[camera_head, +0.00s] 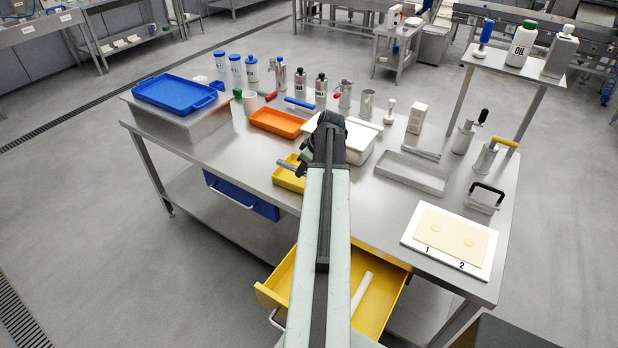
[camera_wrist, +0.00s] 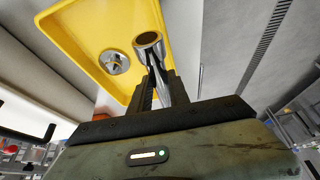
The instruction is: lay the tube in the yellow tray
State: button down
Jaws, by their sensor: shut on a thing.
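The yellow tray (camera_head: 287,181) lies on the steel table, partly hidden by my arm in the head view. In the wrist view the yellow tray (camera_wrist: 83,29) fills the upper left, beyond my fingers. My gripper (camera_wrist: 158,85) is shut on a shiny metal tube (camera_wrist: 149,40), whose round open end faces the wrist camera's upper side. In the head view the tube (camera_head: 288,165) pokes out left of my wrist, at the tray. Whether it touches the tray, I cannot tell. A small round metal piece (camera_wrist: 114,62) lies in the tray.
An orange tray (camera_head: 277,123) and a white lidded box (camera_head: 358,135) stand close behind. A blue tray (camera_head: 176,93) rests on a raised block at left. A yellow drawer (camera_head: 375,304) is open below, holding a white cylinder (camera_head: 361,291). A steel tray (camera_head: 411,172) lies at right.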

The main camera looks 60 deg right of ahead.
jog(key=shift+s+d, duration=0.45)
jog(key=shift+s+d+f, duration=0.15)
jog(key=shift+s+d, duration=0.2)
jog(key=shift+d, duration=0.05)
notch_tip(320, 180, down, 4)
jog(key=b, duration=0.4)
jog(key=shift+r, duration=0.3)
jog(key=shift+f+b, duration=0.45)
jog(key=shift+f, duration=0.2)
jog(key=c, duration=1.5)
grip_release()
jog(key=shift+r, duration=0.1)
